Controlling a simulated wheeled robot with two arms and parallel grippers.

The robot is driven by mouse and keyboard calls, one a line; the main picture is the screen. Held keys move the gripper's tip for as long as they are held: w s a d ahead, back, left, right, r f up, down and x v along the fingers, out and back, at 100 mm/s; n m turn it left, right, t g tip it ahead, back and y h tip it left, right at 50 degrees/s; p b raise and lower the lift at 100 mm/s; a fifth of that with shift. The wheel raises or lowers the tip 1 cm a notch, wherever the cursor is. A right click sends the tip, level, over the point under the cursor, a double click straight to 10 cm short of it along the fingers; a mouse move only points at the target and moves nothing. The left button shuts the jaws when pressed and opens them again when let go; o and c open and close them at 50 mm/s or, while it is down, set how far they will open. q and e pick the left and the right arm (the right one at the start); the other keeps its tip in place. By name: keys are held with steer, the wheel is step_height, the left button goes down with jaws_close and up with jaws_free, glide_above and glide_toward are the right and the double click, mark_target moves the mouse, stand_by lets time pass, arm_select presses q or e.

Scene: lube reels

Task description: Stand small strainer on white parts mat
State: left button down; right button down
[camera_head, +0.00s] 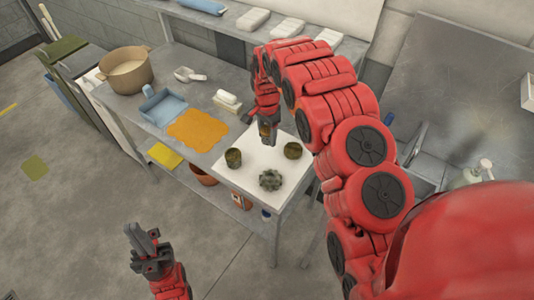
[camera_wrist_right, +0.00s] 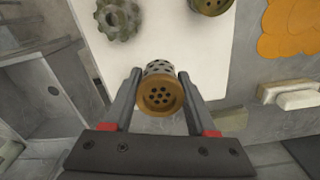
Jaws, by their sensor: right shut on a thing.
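The small strainer (camera_wrist_right: 161,94), with a brass-coloured holed end and a grey perforated body, is between the fingers of my right gripper (camera_wrist_right: 160,103). In the head view the right gripper (camera_head: 266,138) points down over the far part of the white parts mat (camera_head: 252,165), with a small brownish bit of the strainer (camera_head: 265,129) showing. Whether the strainer touches the mat is not clear. The mat also shows in the wrist view (camera_wrist_right: 185,42). My left gripper (camera_head: 142,243) is low at the left, away from the bench; its finger gap is unclear.
An orange cloth (camera_head: 198,130), blue tray (camera_head: 164,108), white-topped block (camera_head: 227,99) and tan pot (camera_head: 126,70) lie to the left.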

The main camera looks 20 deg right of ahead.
steer(key=b, duration=0.3)
glide_above(267, 159)
step_height(267, 159, down, 5)
steer(key=shift+s+a+r, duration=0.1)
steer(key=shift+r, duration=0.05)
steer(key=shift+f+p, duration=0.35)
steer(key=shift+f, duration=0.4)
steer(key=shift+f+p, duration=0.3)
steer(key=shift+f, duration=0.25)
steer(key=shift+f+p, duration=0.5)
steer(key=shift+f, duration=1)
steer(key=shift+c, duration=1)
jaws_free()
steer(key=shift+f, duration=0.1)
